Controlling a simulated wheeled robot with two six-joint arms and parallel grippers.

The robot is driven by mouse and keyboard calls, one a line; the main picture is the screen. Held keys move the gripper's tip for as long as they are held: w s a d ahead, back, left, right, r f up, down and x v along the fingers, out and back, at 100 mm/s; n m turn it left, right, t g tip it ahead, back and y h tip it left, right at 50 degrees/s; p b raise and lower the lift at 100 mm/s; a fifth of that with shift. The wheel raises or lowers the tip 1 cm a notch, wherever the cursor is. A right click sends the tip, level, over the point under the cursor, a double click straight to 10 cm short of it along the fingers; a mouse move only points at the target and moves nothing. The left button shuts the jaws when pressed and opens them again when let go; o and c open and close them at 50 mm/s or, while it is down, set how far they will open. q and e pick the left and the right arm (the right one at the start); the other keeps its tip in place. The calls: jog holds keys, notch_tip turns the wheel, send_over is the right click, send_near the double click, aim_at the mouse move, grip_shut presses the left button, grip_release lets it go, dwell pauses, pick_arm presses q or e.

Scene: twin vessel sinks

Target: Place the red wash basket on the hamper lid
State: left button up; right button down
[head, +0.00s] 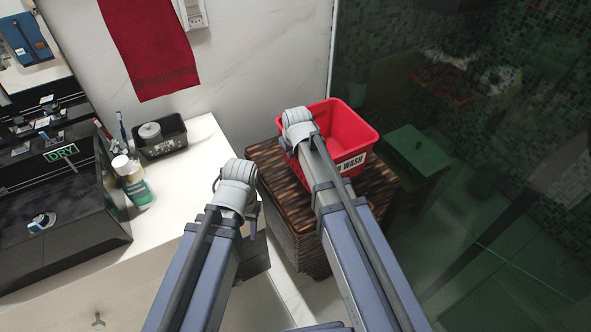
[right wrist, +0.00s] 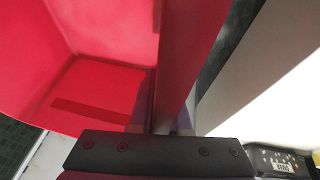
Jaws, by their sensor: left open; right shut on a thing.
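The red wash basket (head: 349,128) is at the hamper lid (head: 377,196), a dark brown slatted top, in the head view. I cannot tell whether its base touches the lid. My right gripper (head: 297,140) is at the basket's left wall, shut on it. In the right wrist view the basket (right wrist: 95,85) fills the left half, with its wall running between the fingers (right wrist: 165,120). The basket looks empty inside. My left gripper (head: 250,212) is open and empty over the gap between the counter and the hamper; its fingertips are mostly hidden.
The white counter (head: 187,180) on the left holds a black tray (head: 162,147), a green and white bottle (head: 137,190) and a black DRY basin (head: 60,215). A red towel (head: 150,50) hangs on the wall. A dark glass panel (head: 480,120) stands right of the hamper.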

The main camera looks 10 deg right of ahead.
aim_at(293, 165)
pick_arm(q)
notch_tip(293, 165, down, 2)
jog(key=shift+f+b, duration=0.1)
jog(key=shift+b, duration=0.35)
pick_arm(e)
notch_tip(293, 165, down, 2)
jog(key=shift+f, duration=0.1)
pick_arm(q)
notch_tip(293, 165, down, 4)
jog(key=b, duration=0.3)
jog(key=shift+r+b, duration=0.2)
jog(key=shift+b, duration=0.15)
pick_arm(e)
notch_tip(293, 165, down, 4)
jog(key=shift+r, duration=0.2)
jog(key=shift+f, duration=0.15)
jog(key=c, duration=0.9)
grip_release()
pick_arm(q)
jog(key=shift+f, duration=0.1)
